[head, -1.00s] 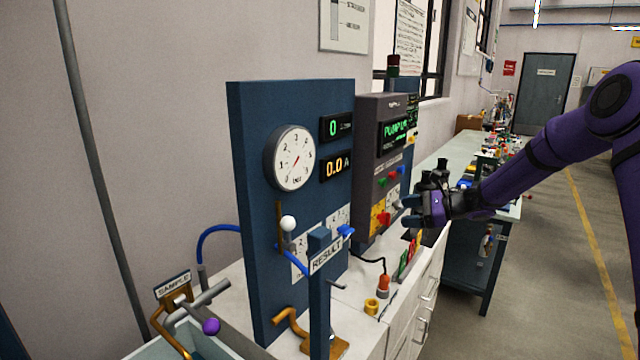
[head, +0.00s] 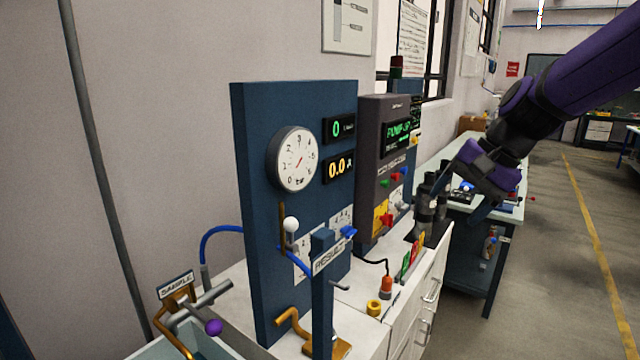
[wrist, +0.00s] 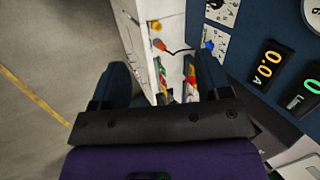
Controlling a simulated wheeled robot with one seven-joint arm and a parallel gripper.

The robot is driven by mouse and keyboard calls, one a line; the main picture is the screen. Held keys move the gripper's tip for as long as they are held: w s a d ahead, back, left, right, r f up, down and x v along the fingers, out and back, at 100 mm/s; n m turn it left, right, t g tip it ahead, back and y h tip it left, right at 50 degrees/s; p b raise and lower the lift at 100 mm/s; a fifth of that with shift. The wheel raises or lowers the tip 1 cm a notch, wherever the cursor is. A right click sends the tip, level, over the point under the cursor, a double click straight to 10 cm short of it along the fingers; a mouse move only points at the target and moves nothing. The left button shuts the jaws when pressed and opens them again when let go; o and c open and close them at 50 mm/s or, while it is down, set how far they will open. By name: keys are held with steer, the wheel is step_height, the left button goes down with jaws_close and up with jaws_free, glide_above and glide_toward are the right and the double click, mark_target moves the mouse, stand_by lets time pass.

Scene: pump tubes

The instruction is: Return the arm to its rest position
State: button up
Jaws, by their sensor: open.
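My purple arm (head: 570,80) reaches in from the upper right of the head view. My gripper (head: 465,195) is in the air to the right of the dark control box (head: 372,150), over the bench end. In the wrist view my gripper (wrist: 162,85) shows its two dark fingers spread well apart, with nothing held between them. The coloured upright tabs (wrist: 175,75) on the white bench show beyond and between the fingers.
A blue panel (head: 250,200) with a gauge (head: 293,160) and readouts stands on the white bench. A RESULT post (head: 322,290) and a SAMPLE stand (head: 176,286) are nearer. A black device (head: 428,195) stands close to my gripper. The floor at right (head: 550,270) is clear.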

steer(key=s+d+r+n+t+h, duration=0.1)
steer(key=s+d+n+h, duration=0.1)
steer(key=s, duration=0.8)
steer(key=s+d+r+n+t+h, duration=0.1)
steer(key=s+d, duration=0.4)
steer(key=s, duration=0.5)
steer(key=n+t+h, duration=0.1)
steer(key=n+h, duration=0.1)
steer(key=shift+n, duration=0.4)
